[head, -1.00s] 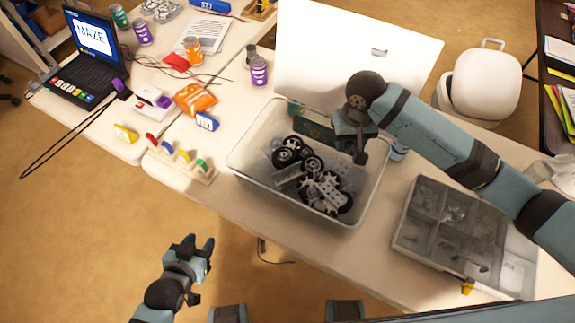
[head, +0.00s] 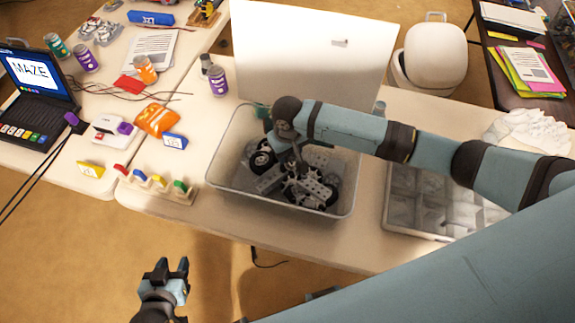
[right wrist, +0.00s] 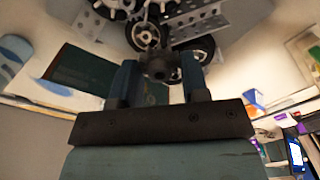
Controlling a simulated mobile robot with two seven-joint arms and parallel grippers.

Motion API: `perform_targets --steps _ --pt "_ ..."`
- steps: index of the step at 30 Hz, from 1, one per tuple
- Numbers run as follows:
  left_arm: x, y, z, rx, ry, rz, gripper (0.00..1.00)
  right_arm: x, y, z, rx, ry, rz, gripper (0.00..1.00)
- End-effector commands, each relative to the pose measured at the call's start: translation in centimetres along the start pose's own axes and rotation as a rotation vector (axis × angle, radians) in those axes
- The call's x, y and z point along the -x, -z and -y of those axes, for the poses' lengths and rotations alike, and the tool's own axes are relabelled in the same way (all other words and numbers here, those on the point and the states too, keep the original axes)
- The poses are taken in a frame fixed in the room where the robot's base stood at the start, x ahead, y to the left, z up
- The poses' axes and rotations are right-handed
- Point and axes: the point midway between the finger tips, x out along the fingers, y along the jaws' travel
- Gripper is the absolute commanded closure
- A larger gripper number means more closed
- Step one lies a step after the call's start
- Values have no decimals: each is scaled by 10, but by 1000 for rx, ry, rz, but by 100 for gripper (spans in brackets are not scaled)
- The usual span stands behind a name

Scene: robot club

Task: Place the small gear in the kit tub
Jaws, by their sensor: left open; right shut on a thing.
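The kit tub (head: 214,165) is a clear open bin on the table, holding black wheels and grey perforated parts. My right gripper (right wrist: 158,82) is over the tub's inside, pointing down at the parts. In the right wrist view its fingers are shut on a small dark round piece, which looks like the small gear (right wrist: 158,66). In the head view my right arm mostly hides that gripper and the piece. My left gripper (head: 172,268) is open and empty, low in front of the table, away from the tub.
A white upright panel (head: 310,50) stands behind the tub. A compartment case (head: 425,205) is to its right, partly under my right arm. Colored blocks on a strip (head: 160,185), a purple can (head: 218,82) and an orange bag (head: 156,119) are to its left.

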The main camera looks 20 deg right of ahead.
Motion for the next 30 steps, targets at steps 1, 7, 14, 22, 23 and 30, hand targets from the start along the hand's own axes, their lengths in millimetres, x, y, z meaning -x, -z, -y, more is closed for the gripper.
perform_targets --steps 1,7,14,22,23,30 --pt "1 1 0 0 0 0 57 -12 0 0 0 -1 3 80" --pt "1 1 1 0 2 0 57 -40 0 0 0 0 -1 80" --pt "1 1 2 0 4 1 57 -59 0 0 -1 0 0 80" --pt "2 1 2 0 4 2 57 -81 1 0 1 1 -2 80" --pt "2 1 2 0 4 2 57 -81 1 0 1 1 -2 80" --pt "1 0 2 0 3 2 57 -84 0 0 0 1 -1 56"
